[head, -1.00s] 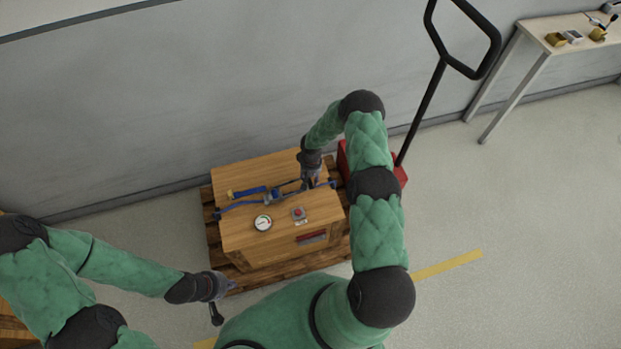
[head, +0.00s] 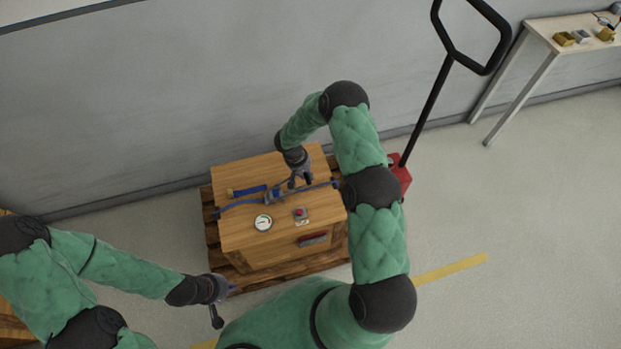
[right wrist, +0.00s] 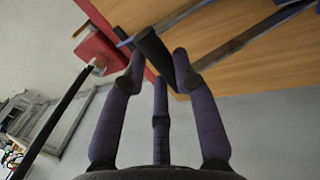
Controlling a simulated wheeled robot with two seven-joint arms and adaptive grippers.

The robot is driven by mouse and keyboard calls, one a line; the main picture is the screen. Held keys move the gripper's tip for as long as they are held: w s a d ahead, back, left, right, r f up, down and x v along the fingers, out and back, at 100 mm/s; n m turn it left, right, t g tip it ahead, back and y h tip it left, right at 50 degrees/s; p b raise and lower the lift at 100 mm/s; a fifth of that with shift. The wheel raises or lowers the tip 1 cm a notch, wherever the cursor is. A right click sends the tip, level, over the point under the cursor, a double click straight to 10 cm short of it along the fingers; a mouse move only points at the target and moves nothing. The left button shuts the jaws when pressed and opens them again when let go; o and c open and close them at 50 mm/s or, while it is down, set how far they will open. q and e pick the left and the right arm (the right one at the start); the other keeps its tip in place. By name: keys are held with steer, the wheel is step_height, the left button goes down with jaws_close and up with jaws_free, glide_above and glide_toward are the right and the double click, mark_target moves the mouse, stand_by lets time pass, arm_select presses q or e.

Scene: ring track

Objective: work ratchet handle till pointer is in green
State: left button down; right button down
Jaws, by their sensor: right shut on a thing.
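A wooden crate (head: 240,240) has a blue strap (head: 318,187) across its top with a ratchet (head: 276,196) near the middle. My right gripper (head: 297,182) is above the crate, just right of the ratchet, shut on the ratchet handle. In the right wrist view the dark handle (right wrist: 153,52) lies between the fingers (right wrist: 158,72). A round white gauge (head: 263,222) sits on the crate top, with some green on its face; its pointer is too small to read. My left gripper (head: 226,289) is off the crate's front left corner; its finger opening is unclear.
A box with a red button (head: 301,213) sits right of the gauge. The crate stands on a wooden pallet (head: 213,240). A red pallet jack (head: 400,177) with a tall black handle is at right. A table (head: 545,27) with small items stands far right. A wall is behind.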

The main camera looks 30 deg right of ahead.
steer(key=w+a+r+h+b, duration=0.1)
steer(key=a+r+b, duration=0.1)
steer(key=a, duration=0.5)
steer(key=w+a+r+h+b, duration=0.1)
steer(key=a+r+b, duration=0.2)
steer(key=a, duration=0.4)
steer(key=shift+w+r+g+b, duration=0.2)
steer(key=shift+w+g+b, duration=0.1)
steer(key=shift+b, duration=0.1)
steer(key=c, duration=1.3)
jaws_free()
steer(key=shift+s, duration=0.1)
steer(key=o, duration=0.4)
steer(key=shift+f, duration=0.2)
steer(key=shift+c, duration=0.2)
steer(key=v, duration=1.2)
steer(key=shift+w+r, duration=0.2)
steer(key=shift+w, duration=0.1)
